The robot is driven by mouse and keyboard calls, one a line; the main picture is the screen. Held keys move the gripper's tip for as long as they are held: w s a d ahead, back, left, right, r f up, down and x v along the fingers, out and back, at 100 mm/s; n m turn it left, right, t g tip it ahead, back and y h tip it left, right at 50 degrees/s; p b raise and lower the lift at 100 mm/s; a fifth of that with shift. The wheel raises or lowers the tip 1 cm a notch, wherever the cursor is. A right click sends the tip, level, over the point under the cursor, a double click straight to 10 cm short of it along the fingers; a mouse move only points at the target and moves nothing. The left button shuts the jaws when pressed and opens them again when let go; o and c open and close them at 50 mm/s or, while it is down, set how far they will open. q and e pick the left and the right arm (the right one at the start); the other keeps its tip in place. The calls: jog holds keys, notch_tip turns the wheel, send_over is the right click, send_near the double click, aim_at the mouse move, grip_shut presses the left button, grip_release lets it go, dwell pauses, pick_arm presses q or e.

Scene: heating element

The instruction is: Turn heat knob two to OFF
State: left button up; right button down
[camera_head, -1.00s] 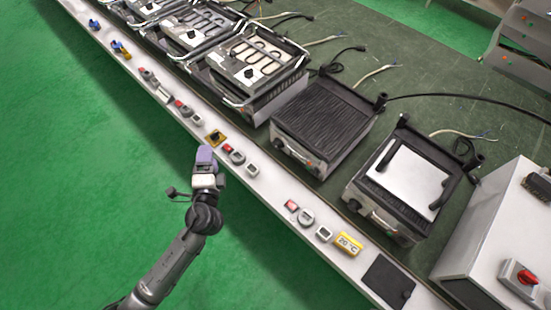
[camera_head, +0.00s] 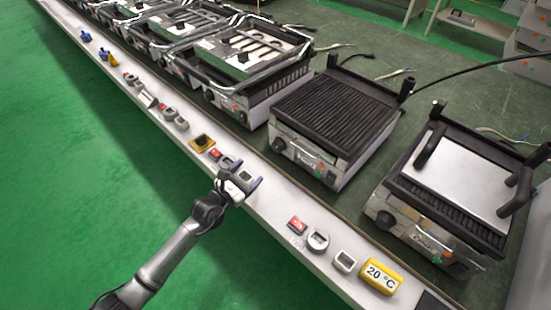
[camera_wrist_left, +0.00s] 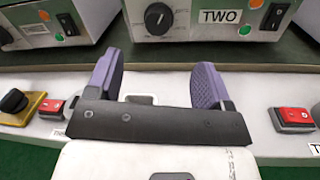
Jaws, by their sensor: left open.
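Heat knob two (camera_wrist_left: 158,18) is a round black knob on the silver front of a grill, left of a "TWO" label (camera_wrist_left: 220,16). A pale mark shows on its face; I cannot read its setting surely. In the head view, the knob (camera_head: 278,144) is on the left of the front of the ribbed black grill (camera_head: 335,112). My left gripper (camera_head: 249,181) is open and empty over the white ledge, in front of the knob and apart from it. Its purple fingers (camera_wrist_left: 155,80) point toward the grill front in the wrist view. My right gripper is out of view.
The ledge carries red switches (camera_wrist_left: 292,119), a black knob on a yellow plate (camera_wrist_left: 16,105), and a yellow "20 °C" display (camera_head: 380,276). Another grill (camera_head: 440,190) stands to the right, and several stand to the left. Green floor is clear in front.

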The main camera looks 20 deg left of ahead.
aim_at(276, 147)
pick_arm(q)
jog(key=shift+w+f+m+b, duration=0.3)
jog(key=shift+w+f+b, duration=0.15)
jog(key=shift+f, duration=0.3)
jog(key=b+x, duration=0.2)
jog(key=x, duration=0.3)
jog(key=b+x, duration=0.3)
jog(key=x, duration=0.3)
jog(key=shift+w+f+b, duration=0.25)
jog(key=shift+w+b, duration=0.05)
jog(key=shift+w, duration=0.05)
jog(key=shift+b+x, duration=0.35)
jog(key=shift+x, duration=0.45)
jog(key=shift+r, duration=0.15)
jog(key=c, duration=0.9)
jog(key=n+p, duration=0.2)
jog(key=p, duration=0.1)
jog(key=shift+r+g, duration=0.2)
jog(key=shift+g, duration=0.1)
jog(key=shift+f+n+p, duration=0.15)
jog(key=shift+n+p, duration=0.95)
jog(key=shift+n, duration=0.7)
